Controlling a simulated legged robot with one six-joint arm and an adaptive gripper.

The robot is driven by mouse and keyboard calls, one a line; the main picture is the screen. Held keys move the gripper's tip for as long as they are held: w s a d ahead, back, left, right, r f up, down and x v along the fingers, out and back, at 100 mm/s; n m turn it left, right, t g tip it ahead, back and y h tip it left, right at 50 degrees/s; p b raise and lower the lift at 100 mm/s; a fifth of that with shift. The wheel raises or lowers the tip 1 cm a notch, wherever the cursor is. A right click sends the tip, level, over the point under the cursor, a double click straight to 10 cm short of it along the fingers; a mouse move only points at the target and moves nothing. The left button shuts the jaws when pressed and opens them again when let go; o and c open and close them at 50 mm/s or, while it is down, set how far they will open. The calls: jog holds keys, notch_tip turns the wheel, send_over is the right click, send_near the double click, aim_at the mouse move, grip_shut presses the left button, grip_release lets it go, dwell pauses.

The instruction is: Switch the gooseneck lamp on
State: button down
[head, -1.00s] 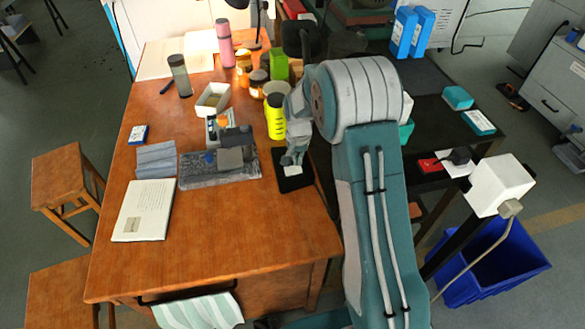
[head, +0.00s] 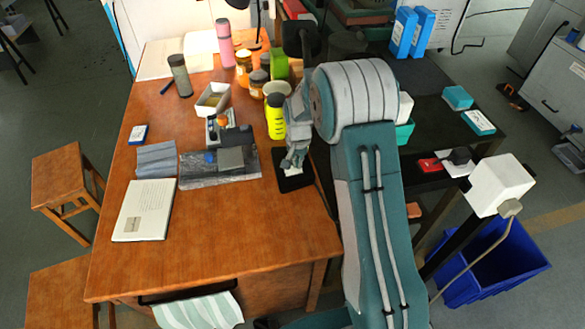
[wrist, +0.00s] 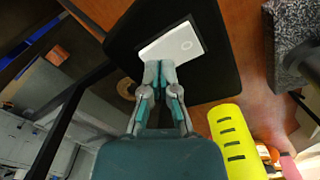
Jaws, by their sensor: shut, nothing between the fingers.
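The gooseneck lamp (head: 258,22) stands at the back of the wooden desk in the head view; its dark head is partly cut off by the top edge. A white plate (wrist: 172,46) with a small round mark lies on a black pad (wrist: 215,75) in the wrist view. The pad also shows at the desk's right edge in the head view (head: 293,184). My gripper (wrist: 158,70) is shut and empty, its fingertips at the plate's near edge; I cannot tell whether they touch it. It also shows in the head view (head: 292,162), over the pad.
A yellow bottle (head: 275,118) stands close to the left of my gripper, with several jars and a green box (head: 280,66) behind it. A grey stone slab (head: 195,176) lies left of the pad.

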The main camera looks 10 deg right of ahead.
jog(key=shift+f, duration=0.35)
jog(key=shift+r, duration=3.55)
